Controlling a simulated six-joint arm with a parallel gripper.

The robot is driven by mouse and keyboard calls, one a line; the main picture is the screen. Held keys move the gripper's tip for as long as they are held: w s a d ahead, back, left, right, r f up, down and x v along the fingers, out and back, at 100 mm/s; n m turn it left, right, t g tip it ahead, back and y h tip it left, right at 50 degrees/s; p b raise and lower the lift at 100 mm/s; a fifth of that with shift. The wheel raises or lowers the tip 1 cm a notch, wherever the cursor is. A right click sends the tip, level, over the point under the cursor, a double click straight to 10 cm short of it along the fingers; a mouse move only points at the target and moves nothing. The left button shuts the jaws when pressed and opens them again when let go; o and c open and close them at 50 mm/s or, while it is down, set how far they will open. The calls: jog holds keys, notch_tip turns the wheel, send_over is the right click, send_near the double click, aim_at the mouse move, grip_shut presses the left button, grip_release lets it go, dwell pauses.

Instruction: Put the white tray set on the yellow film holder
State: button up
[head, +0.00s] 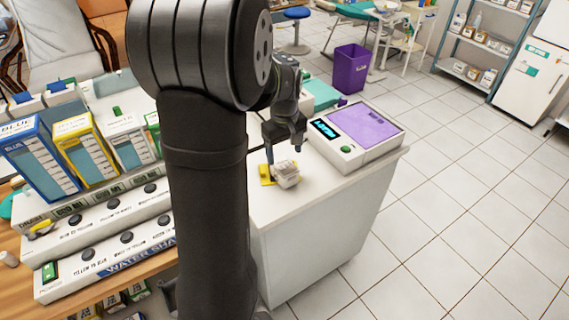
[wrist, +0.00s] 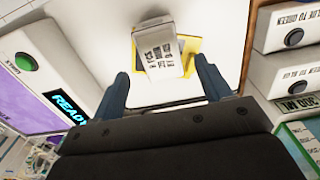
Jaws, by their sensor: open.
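The white tray set (wrist: 161,48) is a pale block with dark printing on its face. In the wrist view it lies over part of the yellow film holder (wrist: 190,43), whose yellow edges show on both sides of it. In the head view the white tray set (head: 286,174) sits at the right of the yellow film holder (head: 266,174) and overlaps it, looking tilted. My gripper (wrist: 165,88) is open and empty, its two blue-grey fingers apart, with the tray set ahead of the fingertips. In the head view my gripper (head: 284,150) is just above them. Exact contact beneath the tray set is hidden.
A white device with a purple top (head: 366,128) and a lit screen stands on the white counter (head: 325,190), right of my gripper. Stacked dispenser boxes (head: 85,150) stand at the left. The counter's front is clear.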

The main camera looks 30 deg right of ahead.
aim_at(284, 165)
jog(key=shift+r, duration=2)
jog(key=shift+f, duration=4.3)
